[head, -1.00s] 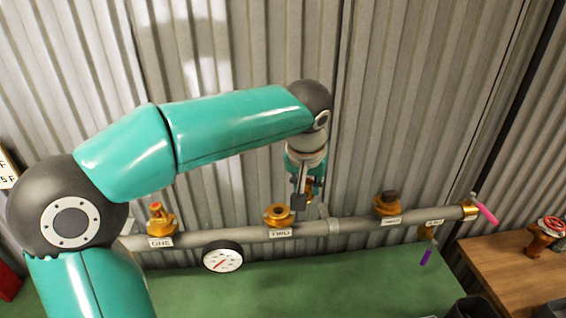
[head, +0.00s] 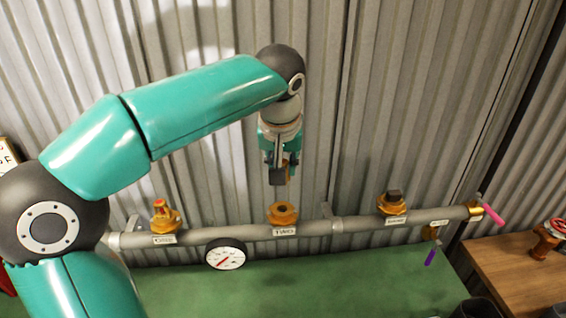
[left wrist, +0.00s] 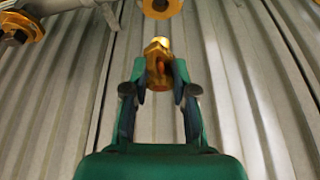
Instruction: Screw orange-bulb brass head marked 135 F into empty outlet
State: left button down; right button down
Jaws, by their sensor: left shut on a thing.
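My left gripper (head: 279,172) hangs above the pipe, over the outlet labelled TWO. It is shut on a brass head (left wrist: 158,62), whose threaded end points toward the outlet in the left wrist view. A small orange-red spot shows on the head between the fingers; no marking is readable. The open brass outlet TWO (head: 283,214) stands upright on the grey pipe, and it shows at the top edge of the left wrist view (left wrist: 160,5). The head and outlet are apart. My right gripper is not in view.
Outlet ONE (head: 164,215) at left carries a brass head with a red bulb. The third outlet (head: 392,203) at right has a dark plug. A round gauge (head: 226,255) hangs below the pipe. A pink lever (head: 493,215) and purple lever (head: 430,257) are at the right end.

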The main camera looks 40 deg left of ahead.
pick_arm(q)
jog(key=b, duration=0.4)
send_over(282, 205)
jog(key=d, duration=0.1)
jog(key=shift+s+f, duration=0.25)
jog(key=shift+f, duration=1)
jog(key=shift+s+f, duration=0.2)
jog(key=shift+f, duration=1)
jog(key=shift+f+b, duration=0.75)
jog(key=shift+f, duration=0.25)
jog(key=shift+s+f+b, duration=0.1)
jog(key=shift+f+b, duration=0.7)
jog(key=shift+f, duration=0.1)
jog(key=shift+r, duration=0.1)
jog(key=shift+r+p, duration=0.9)
